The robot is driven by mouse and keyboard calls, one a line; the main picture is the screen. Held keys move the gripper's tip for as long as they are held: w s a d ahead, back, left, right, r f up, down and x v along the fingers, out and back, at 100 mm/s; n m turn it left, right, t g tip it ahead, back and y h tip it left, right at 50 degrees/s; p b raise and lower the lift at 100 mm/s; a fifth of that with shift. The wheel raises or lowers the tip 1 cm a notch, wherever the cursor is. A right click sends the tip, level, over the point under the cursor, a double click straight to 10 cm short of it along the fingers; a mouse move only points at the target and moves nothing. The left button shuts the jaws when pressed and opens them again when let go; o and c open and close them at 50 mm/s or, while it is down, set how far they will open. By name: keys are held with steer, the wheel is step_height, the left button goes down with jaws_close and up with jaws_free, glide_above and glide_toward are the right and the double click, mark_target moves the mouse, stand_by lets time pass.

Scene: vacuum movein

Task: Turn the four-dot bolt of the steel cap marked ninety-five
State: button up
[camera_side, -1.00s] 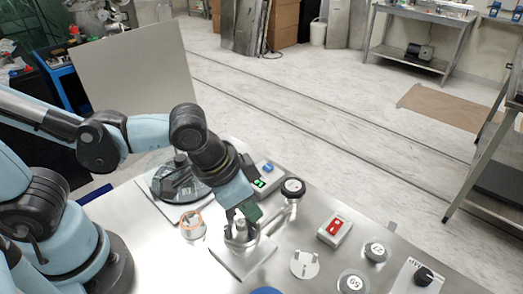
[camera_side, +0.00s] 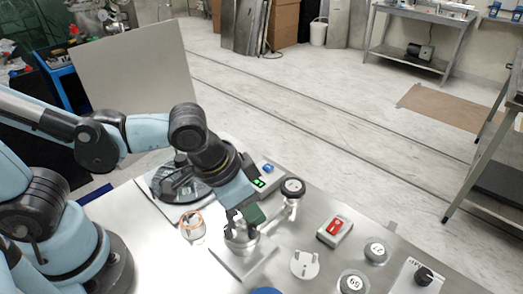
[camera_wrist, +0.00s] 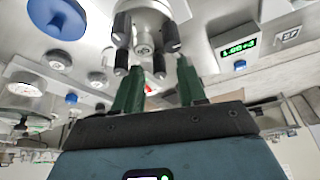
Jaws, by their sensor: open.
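My gripper (camera_side: 243,215) points down at a round steel fixture (camera_side: 240,240) on a square metal plate, its fingertips at or just over the top. In the wrist view my gripper (camera_wrist: 155,66) has its two green fingers apart. A steel cap (camera_wrist: 150,8) with dark knobs or posts lies ahead of the fingers, and a small round bolt head (camera_wrist: 142,48) shows between the dark pieces. I cannot read its dots or see whether a finger touches it. Two round caps with number marks lie at the right, one (camera_side: 376,251) and another (camera_side: 352,283); their numbers are hard to read.
A box with a green display (camera_side: 259,183) and a black-topped post (camera_side: 292,187) stand close behind the fixture. A red-switch box (camera_side: 335,229), a pale disc (camera_side: 305,264) and a dial box (camera_side: 418,277) lie to the right. A ringed glass piece (camera_side: 192,225) is left of the fixture.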

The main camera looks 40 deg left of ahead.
steer(key=v, duration=1.1)
steer(key=shift+s+r, duration=0.2)
steer(key=shift+r, duration=0.15)
steer(key=shift+a, duration=0.1)
steer(key=w+a+f+n+t, duration=0.1)
steer(key=w+a+f+n, duration=0.1)
steer(key=a, duration=0.5)
steer(key=w+a+f+n+t+y, duration=0.1)
steer(key=w+a+f+n+t, duration=0.1)
steer(key=a, duration=0.4)
steer(key=w+f, duration=0.1)
steer(key=w, duration=0.1)
steer(key=shift+w+a+f+y, duration=0.25)
steer(key=shift+a+f+y, duration=0.05)
steer(key=shift+a+f, duration=0.1)
